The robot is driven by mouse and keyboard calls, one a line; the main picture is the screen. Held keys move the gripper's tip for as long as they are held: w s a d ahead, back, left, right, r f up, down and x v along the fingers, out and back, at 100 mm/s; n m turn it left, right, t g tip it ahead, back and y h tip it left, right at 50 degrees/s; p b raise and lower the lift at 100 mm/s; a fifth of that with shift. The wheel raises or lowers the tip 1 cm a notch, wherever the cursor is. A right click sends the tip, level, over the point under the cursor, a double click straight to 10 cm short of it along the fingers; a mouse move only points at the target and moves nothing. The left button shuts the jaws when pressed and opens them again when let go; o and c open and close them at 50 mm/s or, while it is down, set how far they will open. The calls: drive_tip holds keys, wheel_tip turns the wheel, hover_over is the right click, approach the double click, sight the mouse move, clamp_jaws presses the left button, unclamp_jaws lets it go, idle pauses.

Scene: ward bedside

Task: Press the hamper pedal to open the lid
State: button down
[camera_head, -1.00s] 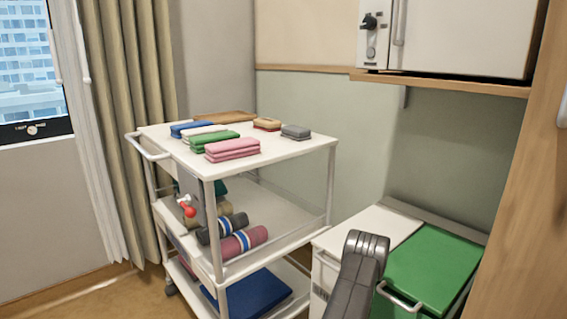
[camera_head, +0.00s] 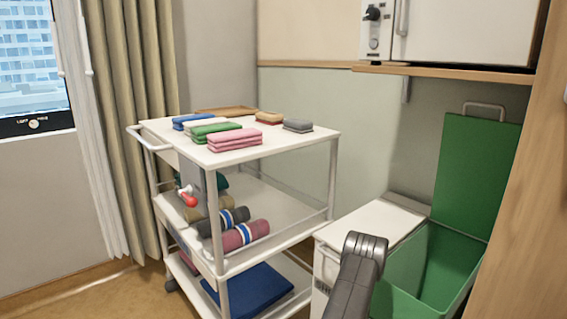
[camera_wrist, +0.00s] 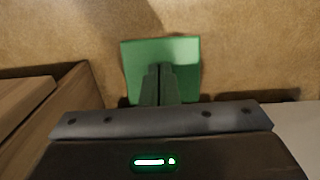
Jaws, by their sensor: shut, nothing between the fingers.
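The hamper's green lid (camera_head: 478,165) stands raised, near upright, against the wall at the right, with a handle on its top edge. The hamper's green bin (camera_head: 455,262) is open below it and looks empty where I can see inside. The green pedal (camera_wrist: 185,52) shows in the wrist view as a flat square plate just above the floor. My gripper (camera_wrist: 158,70) is shut and empty, its fingertips over the pedal's middle. Contact itself is hard to make out. In the head view the gripper and the pedal are hidden; only my dark arm link shows.
A white-topped unit (camera_head: 372,228) stands left of the open bin. A white trolley (camera_head: 275,155) with folded cloths and rolled towels stands further left. A wooden panel (camera_head: 525,230) edges the right side. A wall cabinet (camera_head: 460,30) hangs above.

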drive_tip(key=shift+w+d+f+t, duration=0.3)
drive_tip(key=shift+w+d+f, duration=0.1)
drive_tip(key=shift+w+d, duration=0.25)
drive_tip(key=shift+d+r+p, duration=0.1)
drive_tip(key=shift+r+p, duration=0.3)
drive_tip(key=shift+r, duration=0.05)
wheel_tip(320, 180, up, 8)
drive_tip(key=p, duration=0.4)
drive_tip(key=shift+r+p, duration=0.2)
drive_tip(key=shift+p, duration=0.15)
drive_tip(key=shift+s+f, duration=0.1)
drive_tip(key=shift+f+b, duration=1.35)
drive_tip(key=shift+f, duration=0.95)
drive_tip(key=shift+r, duration=0.15)
